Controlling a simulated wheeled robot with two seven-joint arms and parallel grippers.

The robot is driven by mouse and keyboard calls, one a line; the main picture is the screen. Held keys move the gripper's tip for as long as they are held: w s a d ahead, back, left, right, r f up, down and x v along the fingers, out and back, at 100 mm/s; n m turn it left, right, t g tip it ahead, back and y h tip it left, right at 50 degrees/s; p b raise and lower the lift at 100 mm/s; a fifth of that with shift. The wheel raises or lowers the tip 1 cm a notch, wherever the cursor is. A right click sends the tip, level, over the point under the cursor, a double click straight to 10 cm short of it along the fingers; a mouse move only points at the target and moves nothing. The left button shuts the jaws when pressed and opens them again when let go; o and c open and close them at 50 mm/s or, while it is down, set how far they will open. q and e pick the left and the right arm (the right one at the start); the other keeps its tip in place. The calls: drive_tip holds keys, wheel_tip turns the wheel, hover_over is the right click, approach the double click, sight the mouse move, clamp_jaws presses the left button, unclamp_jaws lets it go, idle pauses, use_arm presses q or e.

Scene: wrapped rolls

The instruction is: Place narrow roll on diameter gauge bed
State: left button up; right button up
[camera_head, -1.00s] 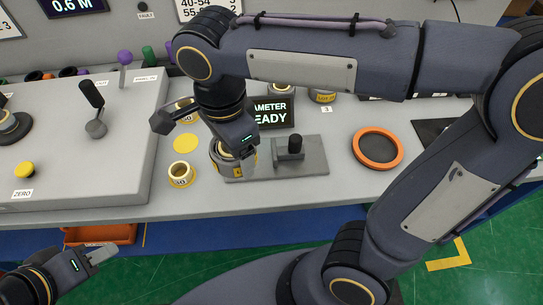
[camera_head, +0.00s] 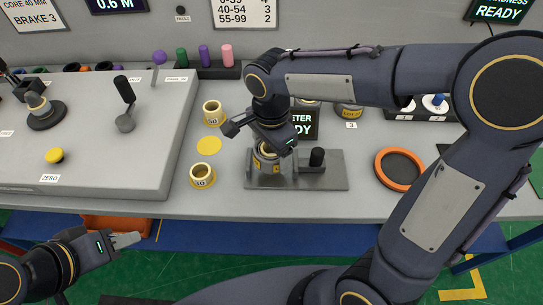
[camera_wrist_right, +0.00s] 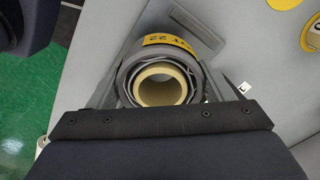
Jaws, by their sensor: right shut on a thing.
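The narrow roll (camera_head: 266,163) is a grey wrapped roll with a yellow label and a cream core. My right gripper (camera_head: 272,152) is shut on it, over the left part of the grey gauge bed (camera_head: 325,182). I cannot tell whether the roll touches the bed. The bed carries a block with a black knob to the right of the roll.
Two small yellow-ended rolls (camera_head: 202,176) (camera_head: 212,113) and a flat yellow disc (camera_head: 208,146) lie left of the bed. An orange ring (camera_head: 399,169) lies to the right. A grey console (camera_head: 95,160) with levers fills the left. A display (camera_head: 305,125) stands behind.

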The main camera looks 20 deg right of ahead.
sight(272, 158)
drive_tip(key=shift+w+d+f, duration=0.1)
drive_tip(key=shift+w+f, duration=0.1)
drive_tip(key=shift+f, duration=0.05)
drive_tip(key=shift+w+d+f, duration=0.1)
drive_tip(key=shift+w+f, duration=0.05)
drive_tip(key=shift+f, duration=0.8)
drive_tip(key=shift+w+f, duration=0.15)
drive_tip(key=shift+f, duration=0.75)
drive_tip(key=shift+f+b, duration=0.2)
drive_tip(key=shift+b, duration=0.1)
drive_tip(key=o, duration=1.2)
drive_tip(key=shift+c, duration=0.2)
drive_tip(key=shift+r, duration=0.1)
